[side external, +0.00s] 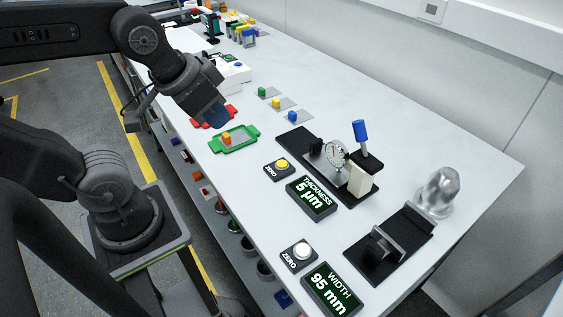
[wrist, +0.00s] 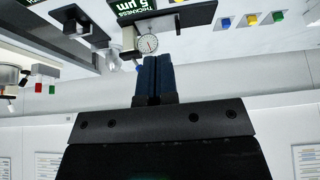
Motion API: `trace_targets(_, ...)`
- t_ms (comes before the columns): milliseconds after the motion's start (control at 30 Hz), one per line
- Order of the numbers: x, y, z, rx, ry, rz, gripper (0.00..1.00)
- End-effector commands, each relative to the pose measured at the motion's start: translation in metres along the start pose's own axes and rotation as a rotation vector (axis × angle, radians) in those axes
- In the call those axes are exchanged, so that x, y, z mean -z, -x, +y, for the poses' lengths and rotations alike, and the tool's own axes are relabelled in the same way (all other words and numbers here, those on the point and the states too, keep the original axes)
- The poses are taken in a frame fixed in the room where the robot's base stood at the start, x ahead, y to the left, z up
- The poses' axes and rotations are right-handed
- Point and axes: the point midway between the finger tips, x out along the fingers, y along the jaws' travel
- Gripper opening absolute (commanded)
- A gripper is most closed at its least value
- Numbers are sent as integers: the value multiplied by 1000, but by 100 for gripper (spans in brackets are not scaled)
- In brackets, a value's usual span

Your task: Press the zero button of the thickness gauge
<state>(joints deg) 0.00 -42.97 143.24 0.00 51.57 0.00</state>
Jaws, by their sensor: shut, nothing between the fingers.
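The thickness gauge's zero button (side external: 282,163) is a yellow cap on a small dark box marked ZERO. It sits left of the thickness display (side external: 312,199), which reads 5 µm. The thickness gauge (side external: 335,154) has a round dial and a blue-topped lever. My gripper (side external: 216,122), with dark blue fingers, is shut and empty, up and left of the button near the trays. The fingers (wrist: 156,58) are together in the wrist view.
A second ZERO box with a white button (side external: 301,249) stands by the width display (side external: 331,289), reading 95 mm. A green tray (side external: 248,145) holds an orange cube (side external: 226,138); a red tray (side external: 199,124) is partly behind my gripper.

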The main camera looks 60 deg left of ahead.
Motion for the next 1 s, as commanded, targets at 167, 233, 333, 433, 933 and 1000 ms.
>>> trace_targets(167, 0, 0, 0, 0, 0, 0, 0)
trace_targets(233, 0, 0, 0, 0, 0, 0, 0)
trace_targets(333, 0, 0, 0, 0, 0, 0, 0)
trace_targets(433, 0, 0, 0, 0, 0, 0, 0)
trace_targets(933, 22, -18, -25, 132, -51, 68, 0)
trace_targets(1000, 36, -27, -38, 200, -95, 114, 0)
